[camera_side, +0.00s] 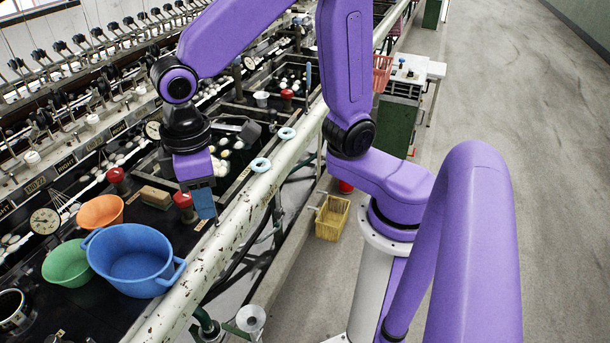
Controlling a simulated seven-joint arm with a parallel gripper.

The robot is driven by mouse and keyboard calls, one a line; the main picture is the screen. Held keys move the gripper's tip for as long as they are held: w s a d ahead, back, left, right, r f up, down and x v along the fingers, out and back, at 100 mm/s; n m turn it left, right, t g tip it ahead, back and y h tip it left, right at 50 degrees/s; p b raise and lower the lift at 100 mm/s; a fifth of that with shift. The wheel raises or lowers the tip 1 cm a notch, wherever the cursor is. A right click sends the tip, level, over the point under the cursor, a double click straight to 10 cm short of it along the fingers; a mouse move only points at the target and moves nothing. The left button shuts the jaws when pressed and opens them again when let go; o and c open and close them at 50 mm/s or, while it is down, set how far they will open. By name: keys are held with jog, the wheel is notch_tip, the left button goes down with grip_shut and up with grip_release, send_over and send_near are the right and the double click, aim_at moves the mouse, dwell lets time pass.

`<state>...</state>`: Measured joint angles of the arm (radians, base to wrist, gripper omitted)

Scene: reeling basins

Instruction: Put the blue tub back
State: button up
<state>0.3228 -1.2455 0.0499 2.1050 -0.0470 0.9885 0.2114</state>
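The blue tub (138,288) is a round, open vessel with two loop handles. It stands upright on the dark bench top at the lower left, close to the pale pipe along the bench's front edge. It looks empty. My gripper (203,206) points down above the bench, up and to the right of the tub and apart from it. A small flat blue piece shows at its tip; I cannot tell whether it is a finger or something else. The finger gap is not clear from this side.
A green bowl (66,266) and an orange bowl (100,212) crowd the tub's left and back. A red-topped knob (183,200) and a brown block (155,196) are near my gripper. The pale pipe (215,245) edges the bench. A yellow basket (332,218) sits below.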

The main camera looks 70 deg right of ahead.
jog(key=s+d+f+n, duration=0.1)
jog(key=s+d+n, duration=0.3)
jog(key=s+d, duration=0.8)
jog(key=shift+s+d+f+y, duration=0.15)
jog(key=shift+s+f+y, duration=0.15)
jog(key=shift+s, duration=0.65)
jog(key=shift+r, duration=0.1)
dwell(0.7)
